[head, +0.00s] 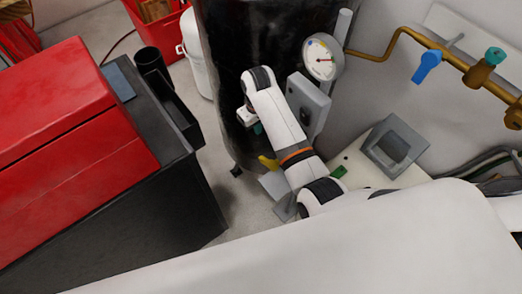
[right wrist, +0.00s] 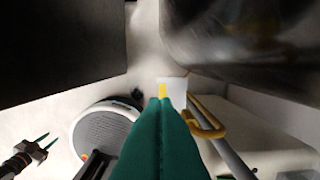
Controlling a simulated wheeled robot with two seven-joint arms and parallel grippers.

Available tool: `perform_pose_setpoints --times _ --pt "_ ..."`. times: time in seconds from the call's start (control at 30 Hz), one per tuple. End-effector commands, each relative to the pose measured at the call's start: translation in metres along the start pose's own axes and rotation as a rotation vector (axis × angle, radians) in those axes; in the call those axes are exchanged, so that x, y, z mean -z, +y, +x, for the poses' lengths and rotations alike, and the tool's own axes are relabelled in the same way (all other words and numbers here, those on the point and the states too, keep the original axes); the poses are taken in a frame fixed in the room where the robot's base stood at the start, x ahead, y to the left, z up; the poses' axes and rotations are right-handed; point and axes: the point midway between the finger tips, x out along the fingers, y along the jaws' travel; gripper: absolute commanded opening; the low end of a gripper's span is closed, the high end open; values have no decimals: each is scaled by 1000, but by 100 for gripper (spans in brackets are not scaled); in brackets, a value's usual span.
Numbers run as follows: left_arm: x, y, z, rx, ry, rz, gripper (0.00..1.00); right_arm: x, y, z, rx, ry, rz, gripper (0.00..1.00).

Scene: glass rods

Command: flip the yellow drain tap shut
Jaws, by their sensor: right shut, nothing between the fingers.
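The yellow drain tap (head: 268,162) sticks out low at the front of the dark tank (head: 222,60) in the head view. In the right wrist view a narrow yellow strip (right wrist: 162,90), which looks like its lever, shows just beyond my fingertips against a pale square patch. I cannot tell whether they touch. My right gripper (head: 257,128), with teal fingers, is mostly hidden behind its own wrist, just above the tap in the head view. Its fingers (right wrist: 161,102) are together and empty in the right wrist view.
A grey box (head: 309,105) and a round gauge (head: 322,57) stand close right of my right arm. A red toolbox (head: 70,120) on a black cabinet (head: 165,190) is at left. A strip of floor (head: 207,160) between cabinet and tank is clear.

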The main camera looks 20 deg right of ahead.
Motion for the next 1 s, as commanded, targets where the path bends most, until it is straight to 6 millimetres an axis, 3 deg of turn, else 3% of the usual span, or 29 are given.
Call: perform_pose_setpoints --times 0.27,0.63,1.0 --pt "1 1 1 -1 2 0 36 1 0 24 -1 5 0 0" --pt "2 0 11 -1 1 0 36 1 0 102 -1 4 1 0" --pt "0 -1 4 1 -1 -1 36 24 0 132 0 1 1 0"
